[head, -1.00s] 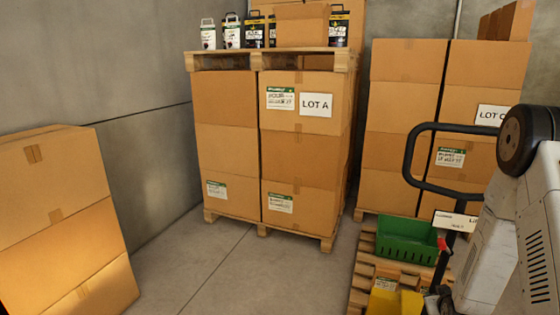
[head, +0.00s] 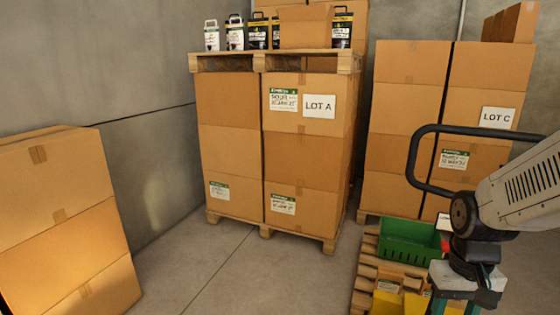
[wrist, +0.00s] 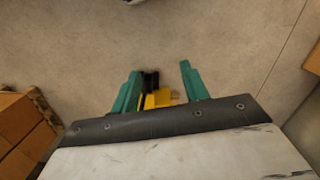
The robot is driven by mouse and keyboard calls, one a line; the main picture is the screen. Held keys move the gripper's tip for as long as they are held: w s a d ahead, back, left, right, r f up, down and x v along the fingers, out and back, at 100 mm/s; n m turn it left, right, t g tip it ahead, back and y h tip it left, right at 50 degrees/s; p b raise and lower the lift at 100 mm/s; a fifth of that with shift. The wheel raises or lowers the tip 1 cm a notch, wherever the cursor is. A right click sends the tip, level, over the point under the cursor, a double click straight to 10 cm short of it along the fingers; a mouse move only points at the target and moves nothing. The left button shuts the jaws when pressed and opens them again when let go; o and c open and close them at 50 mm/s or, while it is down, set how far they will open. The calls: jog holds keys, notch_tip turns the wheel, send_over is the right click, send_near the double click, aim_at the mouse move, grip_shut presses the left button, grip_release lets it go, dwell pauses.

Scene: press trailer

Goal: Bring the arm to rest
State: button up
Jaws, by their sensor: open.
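My arm comes in from the right edge of the head view, and its wrist hangs over the low pallet at the lower right. My gripper (wrist: 162,80) shows two teal fingers standing apart in the wrist view. No object is held between them. A yellow and black thing (wrist: 157,98) shows in the gap, nearer the left finger; it seems to lie beyond the fingers, and I cannot tell what it is. In the head view the fingertips are cut off by the bottom edge.
A green bin (head: 410,243) and a yellow bin (head: 390,303) sit on the low pallet, close to my wrist. A black handle (head: 418,160) rises beside my arm. Stacked cartons (head: 310,158) marked LOT A stand behind, with more cartons (head: 62,225) at left. The floor (head: 215,265) between is clear.

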jog(key=s+a+r+n+t, duration=0.1)
jog(key=s+a+r+t, duration=0.1)
jog(key=s+a+r, duration=0.4)
jog(key=shift+s+r+n, duration=0.4)
jog(key=shift+s+r, duration=1.95)
jog(key=shift+r, duration=1)
